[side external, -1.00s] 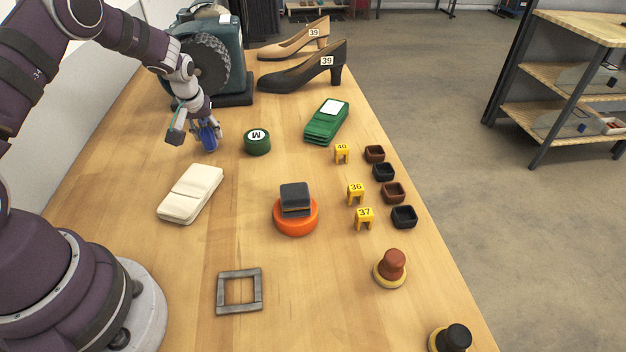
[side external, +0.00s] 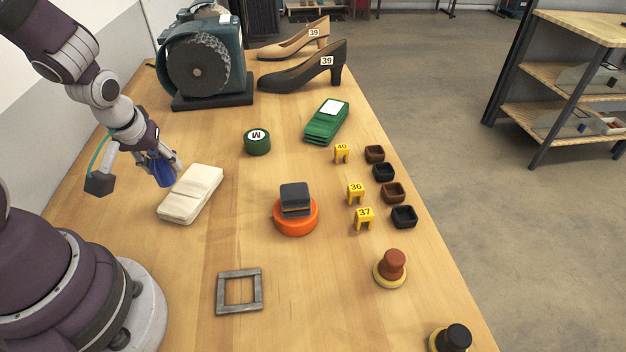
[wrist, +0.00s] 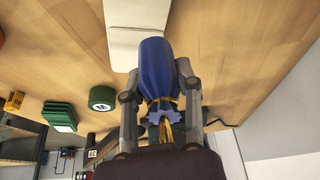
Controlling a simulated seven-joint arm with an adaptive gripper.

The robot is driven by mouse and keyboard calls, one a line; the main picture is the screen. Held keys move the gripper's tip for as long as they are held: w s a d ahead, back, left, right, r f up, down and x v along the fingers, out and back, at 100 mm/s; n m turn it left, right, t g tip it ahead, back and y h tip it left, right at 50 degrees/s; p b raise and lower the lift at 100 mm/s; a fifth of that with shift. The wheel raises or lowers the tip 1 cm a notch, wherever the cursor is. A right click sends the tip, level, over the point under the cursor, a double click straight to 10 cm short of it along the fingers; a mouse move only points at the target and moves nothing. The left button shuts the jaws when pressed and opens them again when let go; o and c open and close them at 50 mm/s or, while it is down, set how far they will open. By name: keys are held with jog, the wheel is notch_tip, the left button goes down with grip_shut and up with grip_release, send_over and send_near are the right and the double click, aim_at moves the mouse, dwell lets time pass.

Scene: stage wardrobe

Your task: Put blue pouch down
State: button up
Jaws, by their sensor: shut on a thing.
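The blue pouch (side external: 160,171) is held by my gripper (side external: 164,162) at the left of the table in the side view. In the wrist view, the pouch (wrist: 156,68) sits between the two fingers of my gripper (wrist: 156,88), with a yellow tie at its gathered neck. The fingers are shut on it near the neck. The pouch is close beside the folded cream cloth stack (side external: 191,194); I cannot tell whether they touch, or whether the pouch's far end touches the table.
A green round tin (side external: 257,144) and a green folded stack (side external: 326,122) lie to the right. A grinding machine (side external: 205,62) and two heeled shoes (side external: 308,70) stand at the back. A grey square frame (side external: 239,291) lies in front. The wood between the tin and the frame is mostly clear.

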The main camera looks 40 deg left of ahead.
jog(key=r, duration=0.8)
jog(key=shift+w+d+r, duration=0.1)
jog(key=shift+d+r, duration=0.05)
jog(key=shift+d, duration=0.25)
jog(key=w+d+m+h, duration=0.1)
jog(key=w+d+m, duration=0.1)
jog(key=d+m, duration=0.15)
jog(key=w+d+m+t+h, duration=0.1)
jog(key=d+m, duration=0.1)
jog(key=d, duration=0.3)
jog(key=w+d+m+h, duration=0.1)
jog(key=w+d+m, duration=0.1)
jog(key=d, duration=0.3)
jog(key=s+d+m+h, duration=0.1)
jog(key=s+d+m, duration=0.25)
jog(key=d, duration=0.35)
jog(key=s+d+m+g+h, duration=0.1)
jog(key=s+d+m, duration=0.1)
jog(key=d+m, duration=0.35)
jog(key=s+d+m+h, duration=0.2)
jog(key=s+d, duration=0.1)
jog(key=d, duration=0.5)
notch_tip(320, 180, down, 13)
jog(key=shift+w+f, duration=0.1)
jog(key=shift+f, duration=0.1)
